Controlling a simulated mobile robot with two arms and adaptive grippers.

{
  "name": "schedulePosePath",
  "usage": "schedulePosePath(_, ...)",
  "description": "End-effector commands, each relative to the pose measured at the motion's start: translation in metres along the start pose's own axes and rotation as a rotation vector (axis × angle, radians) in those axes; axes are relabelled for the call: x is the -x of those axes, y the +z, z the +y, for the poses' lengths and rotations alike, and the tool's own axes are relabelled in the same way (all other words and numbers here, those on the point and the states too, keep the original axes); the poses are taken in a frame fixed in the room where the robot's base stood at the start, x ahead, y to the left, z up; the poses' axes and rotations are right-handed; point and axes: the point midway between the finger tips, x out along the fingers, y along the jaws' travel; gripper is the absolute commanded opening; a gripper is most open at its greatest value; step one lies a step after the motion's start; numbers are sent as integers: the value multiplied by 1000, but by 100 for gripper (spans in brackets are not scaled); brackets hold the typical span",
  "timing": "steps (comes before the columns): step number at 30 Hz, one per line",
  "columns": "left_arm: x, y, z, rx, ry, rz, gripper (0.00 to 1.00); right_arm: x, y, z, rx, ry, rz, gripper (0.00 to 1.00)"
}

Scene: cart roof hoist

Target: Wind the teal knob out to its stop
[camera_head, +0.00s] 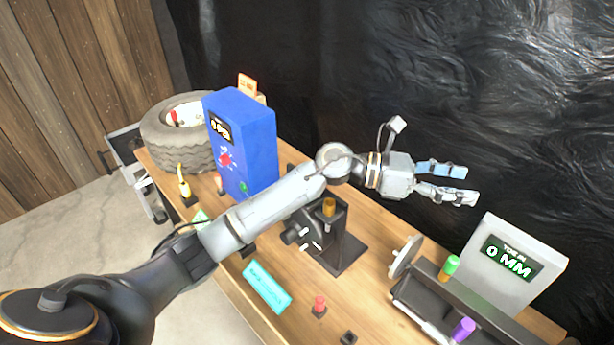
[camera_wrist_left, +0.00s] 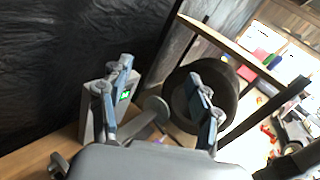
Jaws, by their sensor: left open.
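A green, slightly teal knob (camera_head: 449,266) stands on the dark rail fixture (camera_head: 418,302) at the right of the bench in the head view. It is the closest match to a teal knob there; I cannot be sure of its colour. Behind it a grey box (camera_head: 510,265) reads "TOE IN 0 MM". My left gripper (camera_head: 460,184) is open and empty, fingers pointing right, above and apart from the knob and box. In the left wrist view its two spread fingers (camera_wrist_left: 160,82) hold nothing; the grey box (camera_wrist_left: 98,112) shows beyond them. My right gripper is out of view.
A purple knob (camera_head: 463,329) and a grey disc (camera_head: 405,256) sit on the same fixture. A black stand with an orange top (camera_head: 329,206), a red knob (camera_head: 319,306), a teal sign (camera_head: 267,286), a blue box (camera_head: 242,140) and a tyre (camera_head: 175,140) occupy the bench.

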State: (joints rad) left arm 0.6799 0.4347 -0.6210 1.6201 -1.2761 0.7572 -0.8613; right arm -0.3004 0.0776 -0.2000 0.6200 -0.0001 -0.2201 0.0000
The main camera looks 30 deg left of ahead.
Motion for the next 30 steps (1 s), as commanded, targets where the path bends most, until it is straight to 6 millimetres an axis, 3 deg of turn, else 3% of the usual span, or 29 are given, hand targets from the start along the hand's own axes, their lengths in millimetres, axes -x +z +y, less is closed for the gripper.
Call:
schedulePosePath(2,11,-16,15,-189,-48,220,63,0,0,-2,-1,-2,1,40)
schedulePosePath(5,43,-38,41,-375,-105,509,63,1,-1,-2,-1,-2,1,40)
schedulePosePath(8,96,-47,72,-504,-154,807,63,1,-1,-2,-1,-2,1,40)
schedulePosePath(13,203,-29,111,-561,-213,1248,63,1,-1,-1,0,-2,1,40)
schedulePosePath(15,239,-16,116,-546,-230,1372,63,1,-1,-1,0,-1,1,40)
schedulePosePath(18,274,-2,118,-510,-247,1489,63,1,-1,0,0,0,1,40)
schedulePosePath(23,294,4,117,-482,-260,1554,63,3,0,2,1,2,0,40)
schedulePosePath(30,293,-29,120,-479,-265,1553,63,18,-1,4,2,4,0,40)
